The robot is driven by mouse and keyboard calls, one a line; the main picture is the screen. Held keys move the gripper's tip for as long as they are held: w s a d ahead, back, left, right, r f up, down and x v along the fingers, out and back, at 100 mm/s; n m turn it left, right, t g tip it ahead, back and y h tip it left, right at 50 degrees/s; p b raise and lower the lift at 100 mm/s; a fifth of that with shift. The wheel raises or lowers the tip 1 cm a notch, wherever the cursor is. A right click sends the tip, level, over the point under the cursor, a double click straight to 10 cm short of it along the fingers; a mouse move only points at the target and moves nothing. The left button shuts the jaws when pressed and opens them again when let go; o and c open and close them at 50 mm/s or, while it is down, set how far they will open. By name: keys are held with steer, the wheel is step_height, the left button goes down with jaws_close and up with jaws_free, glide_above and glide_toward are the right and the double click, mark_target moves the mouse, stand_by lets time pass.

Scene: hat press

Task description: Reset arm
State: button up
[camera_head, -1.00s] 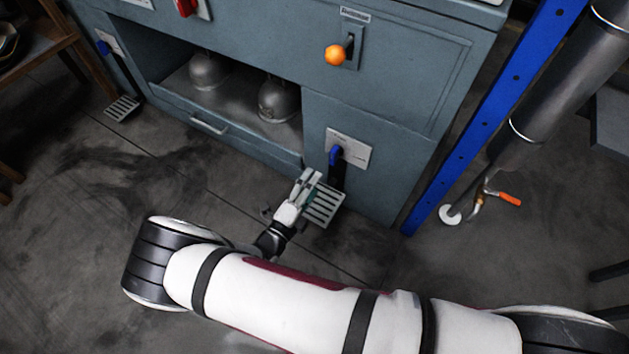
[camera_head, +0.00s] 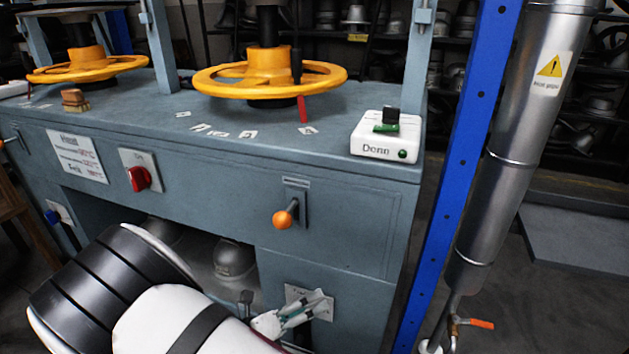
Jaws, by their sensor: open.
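My gripper (camera_head: 308,305) shows low in the head view, in front of the lower right panel of the blue-grey press cabinet (camera_head: 350,235). Its fingers are open and I see nothing between them. My arm's large white and black links fill the lower left and hide part of the cabinet front. The gripper covers part of a pale plate on that panel. Whether the fingers touch the panel I cannot tell.
An orange-knobbed lever (camera_head: 286,215) and a red switch (camera_head: 140,178) sit on the cabinet front. On top are yellow handwheels (camera_head: 268,75) and a white box with a green button (camera_head: 385,138). A blue post (camera_head: 470,150) and a metal pipe (camera_head: 515,140) stand at right.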

steer(key=s+d+r+m+g+y, duration=0.2)
steer(key=s+d+r+m+g, duration=0.35)
steer(key=d+r+m, duration=0.45)
steer(key=s+d+r+m+g+y, duration=0.2)
steer(key=s+d+r+m+g, duration=0.35)
steer(key=d+r+m, duration=0.5)
steer(key=s+r+m+t+y, duration=0.1)
steer(key=s+r+m+y, duration=0.3)
steer(key=s+m, duration=0.5)
steer(key=s+r+m+y, duration=0.45)
steer(key=s+m, duration=0.35)
steer(key=s, duration=0.3)
step_height(320, 180, up, 37)
steer(key=t+p, duration=0.4)
steer(key=p, duration=3.1)
steer(key=shift+w+d+f+n, duration=0.2)
steer(key=shift+d+n, duration=0.15)
steer(key=shift+d, duration=0.1)
